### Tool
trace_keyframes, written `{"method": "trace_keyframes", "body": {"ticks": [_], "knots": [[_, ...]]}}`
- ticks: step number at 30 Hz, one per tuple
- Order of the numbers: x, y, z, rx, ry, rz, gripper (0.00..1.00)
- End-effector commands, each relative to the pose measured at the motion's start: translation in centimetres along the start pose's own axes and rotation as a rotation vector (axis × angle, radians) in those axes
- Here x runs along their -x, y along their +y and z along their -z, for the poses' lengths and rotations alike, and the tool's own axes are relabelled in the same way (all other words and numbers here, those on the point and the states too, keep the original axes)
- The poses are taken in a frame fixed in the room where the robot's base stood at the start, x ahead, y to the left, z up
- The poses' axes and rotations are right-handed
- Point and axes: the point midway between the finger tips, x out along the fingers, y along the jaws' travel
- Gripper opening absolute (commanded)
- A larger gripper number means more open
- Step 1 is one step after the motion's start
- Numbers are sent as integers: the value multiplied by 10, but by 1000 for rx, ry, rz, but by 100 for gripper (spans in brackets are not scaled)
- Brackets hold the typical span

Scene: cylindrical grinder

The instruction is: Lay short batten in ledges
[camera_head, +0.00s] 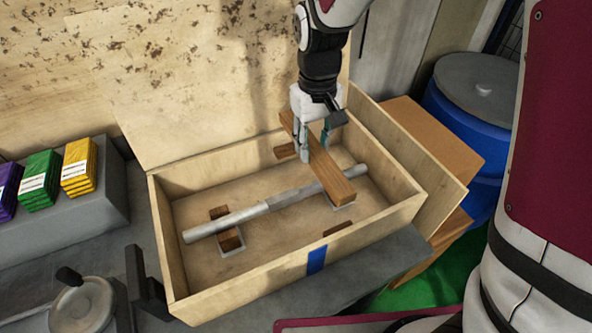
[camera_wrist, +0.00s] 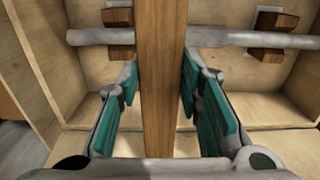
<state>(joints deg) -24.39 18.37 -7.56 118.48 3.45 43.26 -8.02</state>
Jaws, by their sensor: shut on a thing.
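My gripper (camera_head: 314,150) is shut on the short batten (camera_head: 332,180), a brown wooden bar. Its teal-padded fingers stand either side of the batten (camera_wrist: 162,100) in the wrist view. The batten lies crosswise over a grey stepped shaft (camera_head: 276,203) inside an open wooden box (camera_head: 180,257); the gap between them is hard to judge. One small wooden ledge (camera_head: 286,150) is on the box's back wall, left of the batten's far end. Another ledge (camera_head: 338,229) is on the front wall, below the batten's near end. The batten appears apart from both ledges.
The shaft rests on notched wooden blocks, the left one (camera_head: 228,236) clear in view. The box's raised lid (camera_head: 210,90) stands behind it. Coloured packs (camera_head: 79,165) sit on a grey ledge at left, above a handwheel (camera_head: 83,300). A blue barrel (camera_head: 468,118) stands at right.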

Motion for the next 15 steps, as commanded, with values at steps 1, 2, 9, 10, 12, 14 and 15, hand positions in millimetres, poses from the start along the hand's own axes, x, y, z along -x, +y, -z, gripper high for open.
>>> {"method": "trace_keyframes", "body": {"ticks": [1, 2, 9, 10, 12, 14, 15], "knots": [[-7, 0, -1, -1, -4, 0, 0], [-12, 0, -1, -1, -6, 0, 0], [-52, 0, -1, 0, -4, -1, 0], [-54, 0, -1, -1, -3, 0, 0], [-59, 0, -1, -1, -3, 0, 0], [-62, 0, -1, -1, -2, 0, 0], [-65, 0, -1, -1, -3, 0, 0]]}}
